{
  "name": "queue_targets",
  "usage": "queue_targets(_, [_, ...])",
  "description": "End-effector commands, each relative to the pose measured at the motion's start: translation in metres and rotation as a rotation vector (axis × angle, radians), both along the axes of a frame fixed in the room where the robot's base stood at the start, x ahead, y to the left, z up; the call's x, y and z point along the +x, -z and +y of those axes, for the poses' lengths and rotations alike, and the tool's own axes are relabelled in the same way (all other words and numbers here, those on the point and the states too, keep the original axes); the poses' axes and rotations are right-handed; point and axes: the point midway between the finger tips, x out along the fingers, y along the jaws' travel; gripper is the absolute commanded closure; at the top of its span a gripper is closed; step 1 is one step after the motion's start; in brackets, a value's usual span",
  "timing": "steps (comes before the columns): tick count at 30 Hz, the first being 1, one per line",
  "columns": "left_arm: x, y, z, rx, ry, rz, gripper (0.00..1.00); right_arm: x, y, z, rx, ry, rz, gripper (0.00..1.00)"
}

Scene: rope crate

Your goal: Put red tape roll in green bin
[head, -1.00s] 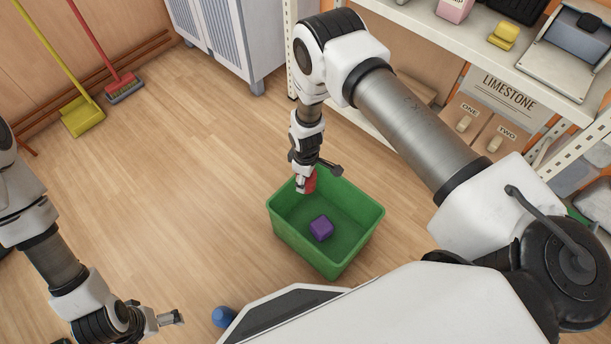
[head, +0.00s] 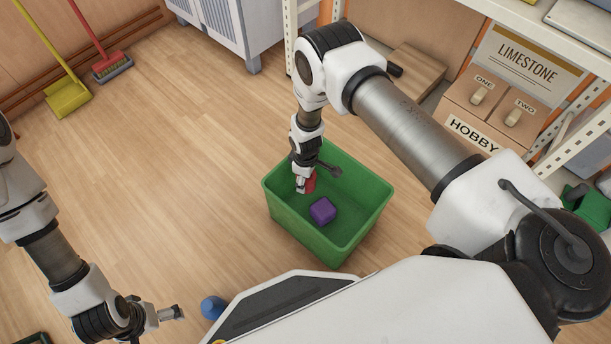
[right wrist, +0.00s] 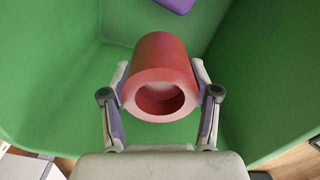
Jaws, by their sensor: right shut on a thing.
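The red tape roll (right wrist: 160,62) is between the fingers of my right gripper (right wrist: 160,92) in the right wrist view. The gripper is shut on it. In the head view the roll (head: 311,183) shows as a small red patch beside my right gripper (head: 304,185). Both are over the left inner part of the green bin (head: 285,222). How far the roll is above the bin floor I cannot tell. My left gripper (head: 172,313) is at the lower left in the head view, away from the bin; its fingers are too small to judge.
A purple block (head: 322,210) lies inside the bin. A blue object (head: 212,307) is on the floor left of my base. A shelf with a drawer box (head: 497,103) stands at the right. The floor left of the bin is clear.

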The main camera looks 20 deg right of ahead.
Motion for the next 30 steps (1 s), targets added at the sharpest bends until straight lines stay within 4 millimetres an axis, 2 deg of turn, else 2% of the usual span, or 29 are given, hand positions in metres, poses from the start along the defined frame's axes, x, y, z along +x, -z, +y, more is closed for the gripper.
queue_targets(1, [0.000,0.013,0.000,0.000,0.000,0.000,0.00,0.000,0.014,0.000,0.000,0.000,0.000,0.88])
queue_targets(21, [0.000,0.091,0.000,0.000,-0.001,0.000,0.00,0.000,0.109,0.000,0.000,0.000,0.000,0.88])
queue_targets(25, [0.001,0.099,0.000,0.000,-0.002,-0.001,0.00,0.000,0.120,0.000,0.000,0.000,0.000,0.88])
queue_targets(30, [0.001,0.102,0.000,0.000,-0.003,-0.002,0.00,0.000,0.123,0.000,0.000,0.000,-0.001,0.88])
